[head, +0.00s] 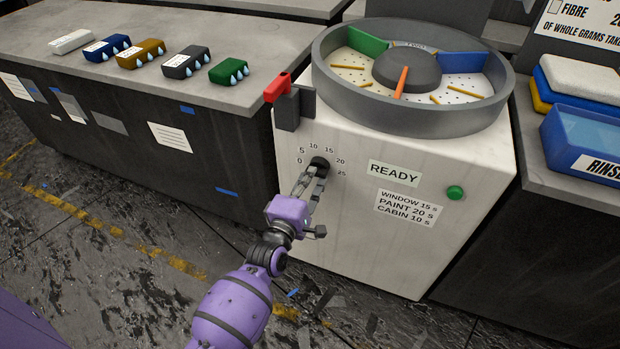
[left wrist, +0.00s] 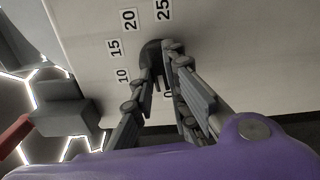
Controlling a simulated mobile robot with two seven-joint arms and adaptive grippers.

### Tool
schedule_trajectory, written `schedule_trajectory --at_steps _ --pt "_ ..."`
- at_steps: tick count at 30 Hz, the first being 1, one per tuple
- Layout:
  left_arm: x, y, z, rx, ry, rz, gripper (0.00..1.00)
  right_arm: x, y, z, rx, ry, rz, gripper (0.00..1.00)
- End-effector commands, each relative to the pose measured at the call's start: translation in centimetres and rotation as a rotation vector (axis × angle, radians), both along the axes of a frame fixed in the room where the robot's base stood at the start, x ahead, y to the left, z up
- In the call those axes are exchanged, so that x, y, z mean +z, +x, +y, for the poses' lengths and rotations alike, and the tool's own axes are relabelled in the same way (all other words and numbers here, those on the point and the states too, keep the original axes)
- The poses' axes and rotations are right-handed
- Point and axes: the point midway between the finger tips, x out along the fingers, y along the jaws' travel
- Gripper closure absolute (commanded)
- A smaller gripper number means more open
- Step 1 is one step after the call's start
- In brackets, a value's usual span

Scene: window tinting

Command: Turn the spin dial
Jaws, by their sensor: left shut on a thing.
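The spin dial (head: 319,163) is a black knob on the front of the white spinner cabinet, ringed by numbers from 0 to 25. It also shows in the left wrist view (left wrist: 152,52). My left gripper (head: 312,172) is at the dial, its fingers shut on the knob, as the left wrist view also shows (left wrist: 160,62). The fingers hide part of the dial, and I cannot tell which number it points to. My right gripper is not in view.
A sign (head: 394,173) reads READY, with a times label (head: 408,208) below reading window 15 s, paint 20 s, cabin 10 s. A green button (head: 455,192) is right of it. A red-handled lever (head: 278,87) sits at the cabinet's upper left corner. The open drum (head: 330,90) is on top.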

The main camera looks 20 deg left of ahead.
Motion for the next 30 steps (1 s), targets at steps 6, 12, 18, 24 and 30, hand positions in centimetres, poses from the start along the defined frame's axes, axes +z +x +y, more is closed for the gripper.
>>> schedule_trajectory --at_steps 6,12,18,24,30 --pt "0.3 0.0 0.0 0.000 0.137 -0.004 1.00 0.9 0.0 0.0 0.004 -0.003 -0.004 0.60" --pt "0.4 0.0 0.0 -0.001 0.320 -0.010 1.00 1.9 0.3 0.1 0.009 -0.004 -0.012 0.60" --pt "0.4 0.0 -0.1 -0.001 0.509 -0.016 1.00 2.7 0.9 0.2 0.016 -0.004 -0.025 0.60" --pt "0.5 0.0 -0.1 -0.001 0.700 -0.024 1.00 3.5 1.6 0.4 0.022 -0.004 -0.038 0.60" --pt "0.6 0.0 -0.2 -0.001 0.889 -0.029 1.00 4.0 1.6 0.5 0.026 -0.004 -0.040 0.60"
